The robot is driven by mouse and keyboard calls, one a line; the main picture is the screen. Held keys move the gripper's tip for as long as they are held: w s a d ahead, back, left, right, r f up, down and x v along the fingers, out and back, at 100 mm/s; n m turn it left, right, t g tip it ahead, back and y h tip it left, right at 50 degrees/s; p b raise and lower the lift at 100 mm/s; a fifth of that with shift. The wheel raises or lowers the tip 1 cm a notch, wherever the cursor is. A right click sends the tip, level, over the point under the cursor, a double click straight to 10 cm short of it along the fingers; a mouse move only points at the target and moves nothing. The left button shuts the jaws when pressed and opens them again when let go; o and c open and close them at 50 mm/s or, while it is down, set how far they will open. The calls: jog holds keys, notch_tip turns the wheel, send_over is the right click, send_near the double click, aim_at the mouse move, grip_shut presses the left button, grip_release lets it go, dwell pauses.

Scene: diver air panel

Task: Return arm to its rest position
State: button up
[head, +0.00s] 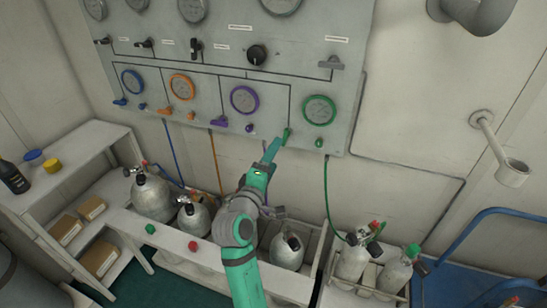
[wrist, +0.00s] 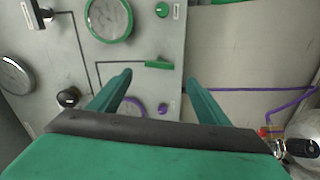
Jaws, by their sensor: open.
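My arm (head: 240,255) reaches up from the bottom middle of the head view toward the grey air panel (head: 215,100). My gripper (head: 273,148) is close to the panel's lower edge, just below a green lever (head: 286,136) left of and below the green-ringed gauge (head: 319,110). In the wrist view my gripper (wrist: 159,76) shows two green fingers spread wide with nothing held. The green lever (wrist: 158,65) shows between and just beyond the fingertips. Whether a finger touches it I cannot tell.
Below my arm stand several gas cylinders (head: 152,196) in a bench rack (head: 180,250). More cylinders (head: 352,262) stand at right with a green hose (head: 327,195). Shelves (head: 90,150) are at left, a wall-mounted cup holder (head: 512,174) and blue rail (head: 460,235) at right.

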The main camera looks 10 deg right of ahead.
jog(key=s+a+f+m+y, duration=0.1)
jog(key=s+a+f+y, duration=0.1)
jog(key=s+a+f, duration=0.35)
jog(key=s+a+f+y, duration=0.25)
jog(key=s+f, duration=0.35)
jog(key=f, duration=0.4)
jog(key=s+a+f+m+y, duration=0.1)
jog(key=s+a+f+y, duration=0.25)
jog(key=s+f, duration=0.35)
jog(key=s+a+m+y, duration=0.1)
jog(key=s+m, duration=0.2)
jog(key=s, duration=1.2)
jog(key=s+a+m+y, duration=0.1)
jog(key=s+m, duration=0.3)
jog(key=s, duration=1.1)
jog(key=shift+s+a, duration=0.25)
jog(key=shift+a, duration=0.5)
